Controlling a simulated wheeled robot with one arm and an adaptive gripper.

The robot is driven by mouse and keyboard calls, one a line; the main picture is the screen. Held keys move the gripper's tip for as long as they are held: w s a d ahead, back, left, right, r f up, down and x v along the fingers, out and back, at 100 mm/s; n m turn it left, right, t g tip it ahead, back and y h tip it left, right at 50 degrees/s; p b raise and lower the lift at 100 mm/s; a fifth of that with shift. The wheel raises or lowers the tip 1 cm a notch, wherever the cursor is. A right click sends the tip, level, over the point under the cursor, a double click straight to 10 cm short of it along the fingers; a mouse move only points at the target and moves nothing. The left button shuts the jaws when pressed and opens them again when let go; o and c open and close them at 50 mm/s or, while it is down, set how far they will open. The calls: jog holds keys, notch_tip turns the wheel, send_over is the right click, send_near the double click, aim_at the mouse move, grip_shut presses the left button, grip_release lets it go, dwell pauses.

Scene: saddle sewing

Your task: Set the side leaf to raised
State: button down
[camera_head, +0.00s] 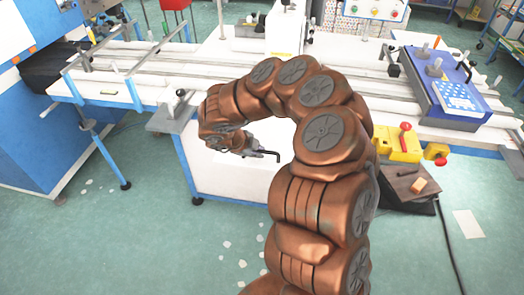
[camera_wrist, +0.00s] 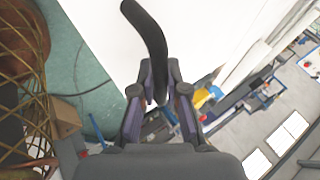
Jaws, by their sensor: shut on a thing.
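A white panel (camera_head: 225,178) with a blue lower edge stands below the table top, behind my arm; I cannot tell for sure whether it is the side leaf. A black bent handle (camera_head: 275,155) shows in front of it. In the wrist view the handle (camera_wrist: 147,32) is a dark curved bar running down between my fingers, with the white surface (camera_wrist: 95,25) behind it. My gripper (camera_head: 258,152) is at the handle and shut on it; it also shows in the wrist view (camera_wrist: 160,80). My arm hides part of the panel and table edge.
The long white table (camera_head: 210,62) carries rails and a blue fixture (camera_head: 448,95) at the right. A blue machine (camera_head: 35,125) stands at the left. A yellow device (camera_head: 398,143) and a dark box (camera_head: 408,185) are at the right. The green floor in front is mostly open.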

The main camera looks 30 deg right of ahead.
jog(key=shift+w+d+r, duration=0.2)
jog(key=shift+r, duration=0.05)
jog(key=c, duration=1.3)
grip_release()
jog(key=shift+o, duration=0.6)
jog(key=shift+a+f, duration=0.1)
jog(key=shift+f, duration=0.05)
jog(key=v, duration=1.2)
